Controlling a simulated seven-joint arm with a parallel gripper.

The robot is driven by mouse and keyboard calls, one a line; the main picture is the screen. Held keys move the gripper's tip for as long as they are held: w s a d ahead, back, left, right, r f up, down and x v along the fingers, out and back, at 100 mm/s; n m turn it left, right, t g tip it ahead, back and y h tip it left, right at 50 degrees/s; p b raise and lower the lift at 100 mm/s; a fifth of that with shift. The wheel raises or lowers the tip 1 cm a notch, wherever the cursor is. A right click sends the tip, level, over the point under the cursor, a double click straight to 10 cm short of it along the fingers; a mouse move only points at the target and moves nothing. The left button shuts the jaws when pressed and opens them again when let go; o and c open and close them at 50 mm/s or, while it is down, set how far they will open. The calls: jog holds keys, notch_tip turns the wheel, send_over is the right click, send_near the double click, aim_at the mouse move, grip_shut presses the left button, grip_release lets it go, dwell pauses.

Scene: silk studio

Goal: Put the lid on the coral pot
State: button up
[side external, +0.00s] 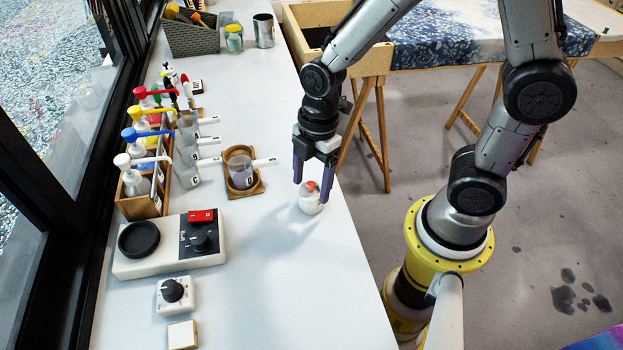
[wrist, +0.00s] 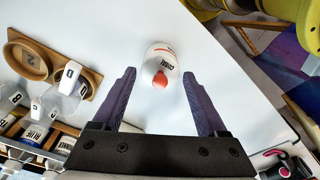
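The coral pot (side external: 310,204) is a small white jar standing on the pale table near its right edge. I cannot tell whether that patch is paint or part of a lid, and I make out no separate lid. My gripper (side external: 312,190) is open, its purple fingers pointing down just above and to either side of the pot. In the wrist view, my gripper (wrist: 159,73) has the pot between and slightly beyond its fingertips, with no contact visible.
A wooden holder (side external: 257,187) with a labelled beaker (side external: 240,171) is left of the pot. Pump bottles (side external: 133,176) stand in a wooden rack farther left. A hot-plate-like device (side external: 170,245) sits at front left. The table around the pot is clear.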

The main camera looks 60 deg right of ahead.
jog(key=shift+o, duration=1.2)
notch_tip(320, 180, up, 14)
jog(key=d, duration=0.1)
jog(key=shift+s+d+f, duration=0.15)
jog(key=shift+d, duration=0.15)
jog(key=s+d+r+m+t, duration=0.1)
jog(key=s+d+m+t, duration=0.1)
jog(key=s+m, duration=0.3)
jog(key=s+d+r+m+t+h, duration=0.1)
jog(key=s+d+m+t, duration=0.2)
jog(key=m, duration=0.7)
jog(key=shift+s+d+r+m, duration=0.4)
jog(key=shift+s, duration=0.7)
